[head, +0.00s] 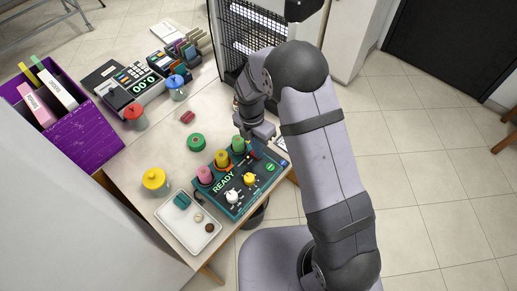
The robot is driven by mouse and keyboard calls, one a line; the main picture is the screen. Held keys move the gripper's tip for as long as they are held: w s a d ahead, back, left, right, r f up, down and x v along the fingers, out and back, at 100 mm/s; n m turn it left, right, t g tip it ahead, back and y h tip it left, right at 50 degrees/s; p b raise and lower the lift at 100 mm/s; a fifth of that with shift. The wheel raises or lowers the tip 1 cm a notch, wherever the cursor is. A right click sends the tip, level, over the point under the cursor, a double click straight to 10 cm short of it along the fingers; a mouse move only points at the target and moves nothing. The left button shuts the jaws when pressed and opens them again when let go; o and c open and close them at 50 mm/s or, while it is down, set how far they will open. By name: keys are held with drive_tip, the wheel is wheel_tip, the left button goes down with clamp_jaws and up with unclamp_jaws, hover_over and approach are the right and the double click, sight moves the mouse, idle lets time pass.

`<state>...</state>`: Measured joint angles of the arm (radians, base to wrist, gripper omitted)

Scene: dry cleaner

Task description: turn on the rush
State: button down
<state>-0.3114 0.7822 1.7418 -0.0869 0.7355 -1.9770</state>
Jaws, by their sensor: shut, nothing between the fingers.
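A dark teal control panel (216,206) lies at the table's right front edge. Its lit display reads READY (223,183). It carries a white knob (232,196), a yellow knob (249,179) and a green round button (270,167). Pink (204,174), orange-yellow (222,157) and green (238,144) upright round-topped pieces stand along its far-left edge. My gripper (251,152) is shut and empty, low over the panel's far right end. The arm partly hides that end. I cannot tell whether it touches anything. The small labels are unreadable, so I cannot pick out the rush control.
A white tray (183,237) with small items lies left of the panel. A yellow-lidded container (154,180), a green round piece (196,142) and a red block (187,117) stand nearby. The table's middle is mostly clear.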

sight(252, 152)
drive_tip(key=shift+w+a+f, duration=0.15)
drive_tip(key=shift+w+a, duration=0.35)
drive_tip(key=shift+a, duration=0.1)
drive_tip(key=shift+d, duration=0.1)
drive_tip(key=shift+r, duration=0.2)
drive_tip(key=shift+r+p, duration=0.6)
drive_tip(key=shift+p, duration=0.1)
wheel_tip(252, 152, up, 12)
drive_tip(key=w+a+b, duration=0.1)
drive_tip(key=shift+a+r, duration=0.15)
drive_tip(key=shift+r, duration=0.1)
drive_tip(key=shift+f+b, duration=0.15)
drive_tip(key=shift+b, duration=0.65)
drive_tip(key=shift+d+f+b, duration=0.1)
drive_tip(key=shift+d+b, duration=0.1)
drive_tip(key=shift+b, duration=0.35)
